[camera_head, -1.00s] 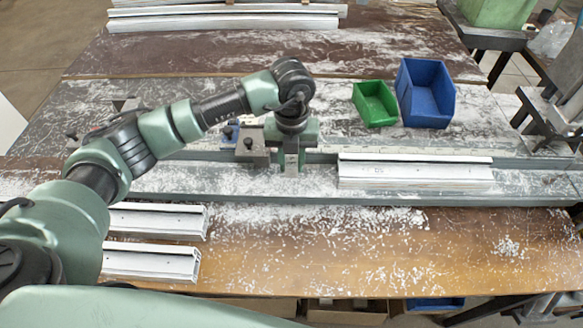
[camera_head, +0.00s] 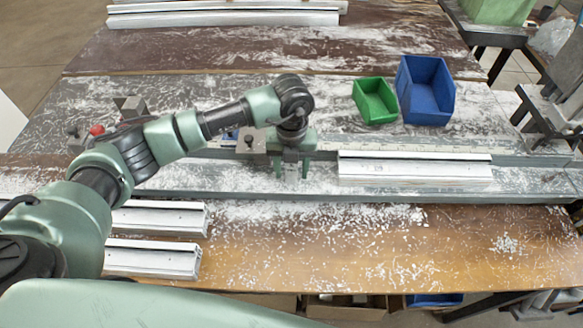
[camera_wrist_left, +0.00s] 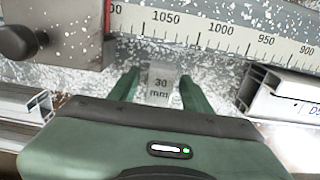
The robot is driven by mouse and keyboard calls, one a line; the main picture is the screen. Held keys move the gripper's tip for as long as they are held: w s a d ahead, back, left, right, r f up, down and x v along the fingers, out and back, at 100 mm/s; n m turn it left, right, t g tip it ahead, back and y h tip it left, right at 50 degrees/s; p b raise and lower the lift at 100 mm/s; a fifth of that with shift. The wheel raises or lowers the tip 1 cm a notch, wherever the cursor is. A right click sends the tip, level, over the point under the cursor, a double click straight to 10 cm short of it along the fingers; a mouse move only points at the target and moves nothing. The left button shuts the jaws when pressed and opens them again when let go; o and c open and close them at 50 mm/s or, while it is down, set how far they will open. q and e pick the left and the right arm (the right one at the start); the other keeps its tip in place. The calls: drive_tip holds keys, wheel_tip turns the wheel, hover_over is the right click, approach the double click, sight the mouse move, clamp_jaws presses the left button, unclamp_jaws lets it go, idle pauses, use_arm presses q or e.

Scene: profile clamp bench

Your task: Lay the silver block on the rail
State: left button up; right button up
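The silver block (camera_wrist_left: 160,92), marked "30 mm", lies flat on the rail (camera_head: 220,181) just in front of the scale. In the head view the block (camera_head: 291,172) shows small between my fingers. My left gripper (camera_head: 291,172) points down over it. In the left wrist view its two green fingers (camera_wrist_left: 158,88) stand on either side of the block, with a narrow gap at each side. The block is clear of the white profile (camera_head: 415,170) to its right. The block's near end is partly hidden by the gripper body. My right gripper is not in view.
A grey stop with a knob (camera_wrist_left: 22,42) stands left of the block. The ruler scale (camera_wrist_left: 215,40) runs behind it. Two short profiles (camera_head: 152,258) lie at the front left. A green bin (camera_head: 375,101) and a blue bin (camera_head: 426,92) stand behind the rail.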

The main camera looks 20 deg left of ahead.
sight(292, 168)
use_arm(q)
drive_tip(key=shift+r, duration=0.15)
wheel_tip(292, 168, up, 12)
drive_tip(key=b, duration=0.3)
idle(0.4)
